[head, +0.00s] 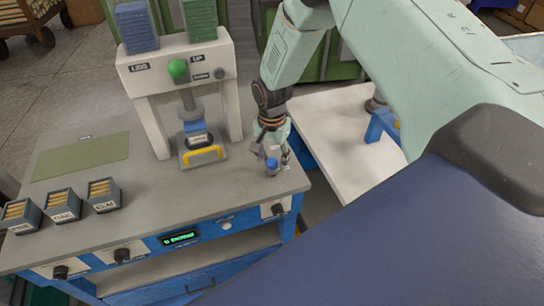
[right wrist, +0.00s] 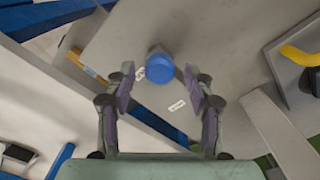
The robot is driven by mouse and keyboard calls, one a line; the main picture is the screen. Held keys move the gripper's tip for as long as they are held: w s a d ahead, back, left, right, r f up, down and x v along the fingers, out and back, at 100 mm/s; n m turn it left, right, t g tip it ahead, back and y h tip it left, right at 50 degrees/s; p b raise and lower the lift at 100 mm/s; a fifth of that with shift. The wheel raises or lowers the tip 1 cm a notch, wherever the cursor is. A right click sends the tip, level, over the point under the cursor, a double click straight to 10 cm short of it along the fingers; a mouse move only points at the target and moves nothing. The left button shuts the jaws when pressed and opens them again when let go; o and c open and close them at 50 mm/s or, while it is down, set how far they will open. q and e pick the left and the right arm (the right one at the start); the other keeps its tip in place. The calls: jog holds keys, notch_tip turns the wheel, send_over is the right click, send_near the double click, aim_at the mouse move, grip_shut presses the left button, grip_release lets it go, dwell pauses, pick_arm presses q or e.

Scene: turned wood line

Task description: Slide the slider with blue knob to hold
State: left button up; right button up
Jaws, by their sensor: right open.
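The blue knob (head: 271,163) of the slider stands near the right end of the grey bench top. In the right wrist view the round blue knob (right wrist: 160,69) shows between the two fingertips, with a grey part just behind it. My right gripper (head: 271,146) is open and points down at the knob. In the wrist view its fingers (right wrist: 159,74) stand on either side of the knob with gaps. Two small white labels (right wrist: 177,106) lie on the surface beside the knob; their words are too small to read. My left gripper is out of view.
A white press (head: 190,80) with a green knob and yellow handle (head: 202,155) stands left of the slider. Three labelled bins (head: 62,206) and a green mat (head: 82,156) are further left. A white table (head: 345,140) adjoins on the right.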

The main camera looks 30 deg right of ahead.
jog(key=shift+s, duration=0.1)
grip_shut()
dwell(0.5)
